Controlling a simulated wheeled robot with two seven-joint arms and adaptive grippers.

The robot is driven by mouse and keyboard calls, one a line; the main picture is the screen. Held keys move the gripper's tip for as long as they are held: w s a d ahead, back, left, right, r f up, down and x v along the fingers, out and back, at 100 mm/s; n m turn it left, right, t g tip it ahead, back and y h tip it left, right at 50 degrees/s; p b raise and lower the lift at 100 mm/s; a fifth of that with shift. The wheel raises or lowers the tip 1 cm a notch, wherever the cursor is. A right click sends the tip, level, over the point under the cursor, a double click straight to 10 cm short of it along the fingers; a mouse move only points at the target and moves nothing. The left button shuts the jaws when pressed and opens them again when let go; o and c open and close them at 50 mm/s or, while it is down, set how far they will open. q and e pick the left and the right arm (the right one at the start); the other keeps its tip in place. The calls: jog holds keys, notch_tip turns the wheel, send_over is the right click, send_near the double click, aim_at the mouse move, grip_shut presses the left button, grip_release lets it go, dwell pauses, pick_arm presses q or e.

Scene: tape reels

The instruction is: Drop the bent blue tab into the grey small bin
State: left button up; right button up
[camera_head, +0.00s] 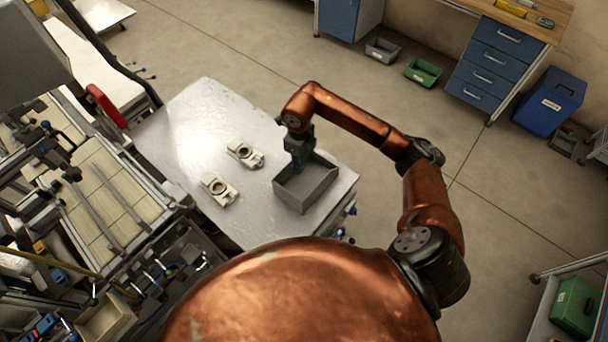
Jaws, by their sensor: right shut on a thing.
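The grey small bin (312,190) stands open on the metal table, towards its right end. My right gripper (298,164) points down at the bin's back left side, with its fingertips over or just inside the opening; I cannot tell the exact height. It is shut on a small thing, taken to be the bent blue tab. The tab is too small and dark to make out apart from the fingers. My left gripper is not in view.
Two pale fixtures with round openings, one farther back (245,154) and one nearer (219,190), sit on the metal table (190,120) left of the bin. A cluttered workstation adjoins the table on the left. The table's back left part is clear.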

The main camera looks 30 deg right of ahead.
jog(key=w+d+f+m+p, duration=0.1)
jog(key=d+f+m, duration=0.4)
jog(key=m, duration=1.1)
notch_tip(320, 180, down, 2)
jog(key=shift+f+m, duration=0.1)
jog(key=shift+m, duration=0.3)
jog(key=shift+w+d, duration=0.1)
jog(key=o, duration=0.8)
notch_tip(320, 180, up, 12)
